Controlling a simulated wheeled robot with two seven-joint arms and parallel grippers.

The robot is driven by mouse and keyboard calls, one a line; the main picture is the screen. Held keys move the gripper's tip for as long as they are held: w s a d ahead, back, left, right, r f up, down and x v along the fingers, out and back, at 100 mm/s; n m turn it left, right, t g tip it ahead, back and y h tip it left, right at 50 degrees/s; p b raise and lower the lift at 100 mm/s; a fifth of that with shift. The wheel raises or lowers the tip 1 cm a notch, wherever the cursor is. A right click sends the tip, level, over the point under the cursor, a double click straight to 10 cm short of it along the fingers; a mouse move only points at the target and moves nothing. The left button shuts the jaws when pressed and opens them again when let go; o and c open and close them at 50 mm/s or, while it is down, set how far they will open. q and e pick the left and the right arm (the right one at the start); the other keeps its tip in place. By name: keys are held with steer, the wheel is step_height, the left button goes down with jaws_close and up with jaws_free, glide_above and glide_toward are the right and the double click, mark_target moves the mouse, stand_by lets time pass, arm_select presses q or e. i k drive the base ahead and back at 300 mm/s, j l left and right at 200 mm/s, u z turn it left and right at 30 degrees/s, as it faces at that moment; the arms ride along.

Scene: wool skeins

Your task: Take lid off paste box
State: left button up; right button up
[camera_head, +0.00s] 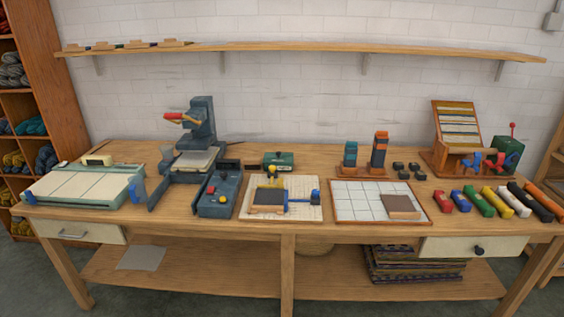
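No box is marked clearly as the paste box, and I cannot tell for sure which one it is. A small dark green box (279,158) with a pale patch on its front stands at the middle back of the table; its top looks closed. A blue-grey box (219,195) with a red and a yellow knob on its top lies to its left, nearer the front. Neither of my grippers shows in the head view.
The wooden table (330,157) carries a pale cutting board (85,185), a dark press (203,125), a yellow-and-blue tool on a mat (300,208), a white grid board (358,200) and several coloured rolls (480,201). A shelf (300,47) runs above. Little front room is free.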

mark_target(277, 157)
steer(key=i+l+z, duration=0.15)
steer(key=i, duration=0.35)
steer(key=i+l+z, duration=0.1)
steer(key=i, duration=0.4)
